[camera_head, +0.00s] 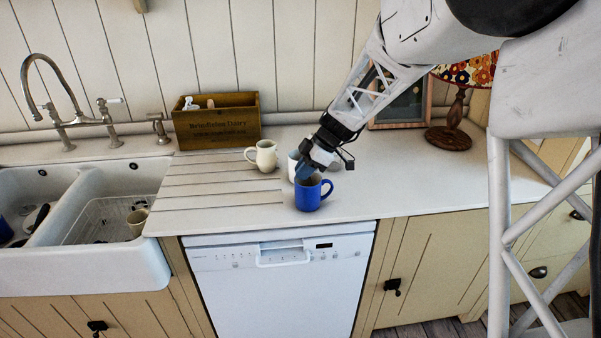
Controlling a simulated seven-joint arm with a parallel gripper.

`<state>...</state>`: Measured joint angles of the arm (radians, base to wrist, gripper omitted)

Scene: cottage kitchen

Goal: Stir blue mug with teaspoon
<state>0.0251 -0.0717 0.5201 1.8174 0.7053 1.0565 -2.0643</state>
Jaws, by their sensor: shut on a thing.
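The blue mug (308,198) stands upright on the pale worktop, near its front edge above the dishwasher. Its handle points to the right. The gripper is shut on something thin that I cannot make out. The teaspoon is not visible; the fingers and the mug wall hide that spot.
A white mug (293,165) stands close behind the blue mug, partly hidden by my gripper. A lamp (452,120) and a picture frame (402,107) stand back right. The worktop right of the mug is clear.

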